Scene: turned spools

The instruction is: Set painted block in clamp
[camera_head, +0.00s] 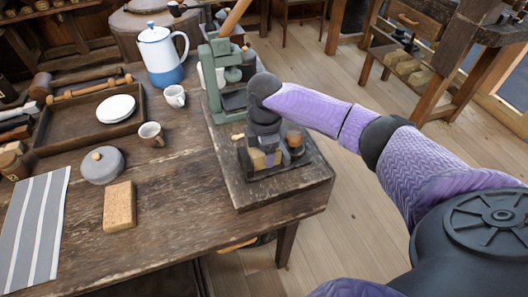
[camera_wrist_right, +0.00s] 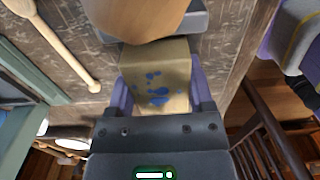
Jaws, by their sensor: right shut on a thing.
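The painted block (camera_wrist_right: 158,84) is pale tan with blue spots; in the right wrist view it sits between the two purple-grey fingers. My right gripper (camera_head: 262,150) is shut on it, reaching down from above at the clamp. The block's tan side (camera_head: 258,160) shows below the gripper in the head view. The clamp (camera_head: 288,168) is a dark, low device with a wooden knob (camera_head: 295,141), standing on the raised board. In the wrist view the knob (camera_wrist_right: 138,17) is close to the block's far end. Whether the block touches the clamp's jaws is hidden. My left gripper is not in view.
A green press (camera_head: 225,85) stands behind the clamp on the same board (camera_head: 245,195). A tray (camera_head: 70,130), a blue-white pot (camera_head: 160,58), cups, a grey lidded pot (camera_head: 102,165), a cork block (camera_head: 119,205) and a striped cloth (camera_head: 35,225) lie left. The front tabletop is clear.

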